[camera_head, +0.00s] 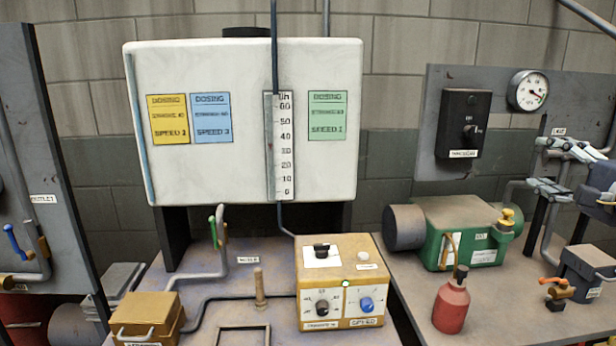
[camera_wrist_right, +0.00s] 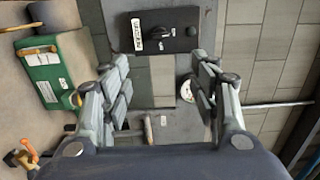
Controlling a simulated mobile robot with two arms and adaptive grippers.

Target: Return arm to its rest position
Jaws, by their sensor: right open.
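My right gripper (camera_head: 541,166) is at the right edge of the head view, raised in front of the grey wall panel (camera_head: 432,110). Its two grey fingers are spread apart. In the right wrist view the same gripper (camera_wrist_right: 156,78) is open, with nothing between its fingers. The panel with its black switch box (camera_wrist_right: 168,30) shows beyond and between them. My left arm and gripper are not in the head view.
A green pump (camera_head: 460,225), a red bottle (camera_head: 452,302) and a small valve unit (camera_head: 588,270) stand on the right bench below my gripper. A round gauge (camera_head: 528,91) is on the panel. A yellow control box (camera_head: 341,278) and white tank (camera_head: 240,170) are farther left.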

